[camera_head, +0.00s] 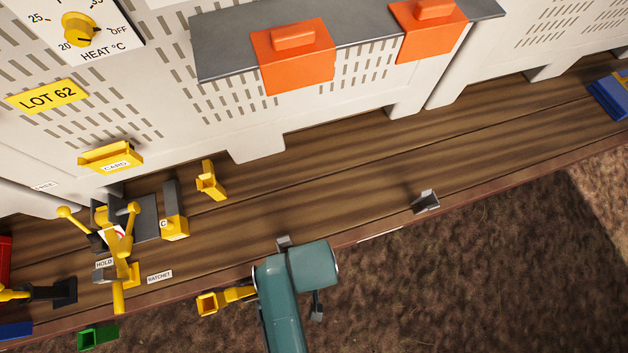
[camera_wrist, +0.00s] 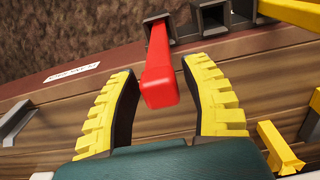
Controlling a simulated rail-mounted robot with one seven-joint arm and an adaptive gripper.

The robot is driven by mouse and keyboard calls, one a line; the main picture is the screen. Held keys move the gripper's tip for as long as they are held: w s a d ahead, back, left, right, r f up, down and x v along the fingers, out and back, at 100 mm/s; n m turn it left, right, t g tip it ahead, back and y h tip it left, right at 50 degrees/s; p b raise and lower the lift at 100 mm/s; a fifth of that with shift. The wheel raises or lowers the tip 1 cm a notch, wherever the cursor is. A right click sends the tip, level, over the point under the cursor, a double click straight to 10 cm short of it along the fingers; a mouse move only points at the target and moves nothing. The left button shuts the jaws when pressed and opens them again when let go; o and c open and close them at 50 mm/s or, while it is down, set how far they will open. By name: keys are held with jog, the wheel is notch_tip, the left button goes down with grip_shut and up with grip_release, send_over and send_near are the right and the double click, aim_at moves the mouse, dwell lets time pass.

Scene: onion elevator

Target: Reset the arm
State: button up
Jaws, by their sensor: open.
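My gripper (camera_wrist: 162,68) shows in the wrist view as two yellow ribbed fingers with dark inner pads. They are spread wide apart, and nothing is clamped between them. A red handle (camera_wrist: 158,80) reaches from a dark socket into the picture between the fingers, with no clear contact; its depth relative to them is hard to judge. In the head view my teal arm enters at the bottom middle, over the front edge of the wooden deck (camera_head: 330,190).
Yellow levers (camera_head: 118,245) crowd the deck at left, below a yellow card holder (camera_head: 110,158). Grey brackets stand along the front edge, one at right (camera_head: 426,201). White slatted crates with orange clips (camera_head: 292,58) line the back. The deck's middle right is clear.

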notch_tip(320, 180, up, 8)
jog(key=shift+r, duration=0.1)
jog(key=shift+d+r, duration=0.1)
jog(key=shift+r, duration=0.1)
jog(key=w+d+r+m+t, duration=0.1)
jog(key=w+d+r+t, duration=0.1)
jog(key=w+r+t, duration=0.5)
jog(key=w+d+r+m+t, duration=0.1)
jog(key=w+d+r+t, duration=0.15)
jog(key=w+r, duration=0.85)
notch_tip(320, 180, up, 25)
jog(key=s+d+m+t, duration=0.1)
jog(key=d+m+t, duration=0.1)
jog(key=t, duration=1)
jog(key=shift+s+r+t+h, duration=0.2)
jog(key=shift+s+t+h, duration=0.15)
jog(key=shift+s+h, duration=0.05)
